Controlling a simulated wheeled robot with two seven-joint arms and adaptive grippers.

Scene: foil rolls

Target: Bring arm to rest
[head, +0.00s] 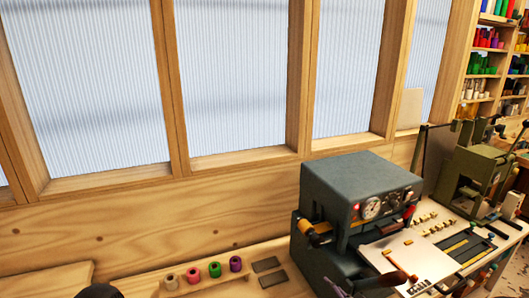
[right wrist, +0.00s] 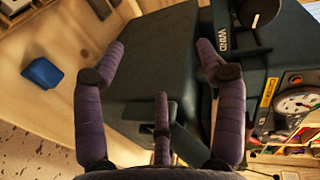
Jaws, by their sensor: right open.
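My right gripper (right wrist: 161,62) shows in the right wrist view with its purple padded fingers spread apart and nothing between them. The dark grey foil machine (right wrist: 150,75) lies behind the fingers; I cannot tell how far apart they are. In the head view this boxy machine (head: 360,185) stands on the bench at right of centre, with a gauge (head: 371,207) on its front. Several foil rolls in tan, pink, green and purple (head: 214,269) stand in a row left of it.
A green press (head: 485,170) stands on the bench right of the machine. Shelves of coloured rolls (head: 490,60) are at far right. A blue object (right wrist: 42,73) shows in the right wrist view. A window wall rises behind.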

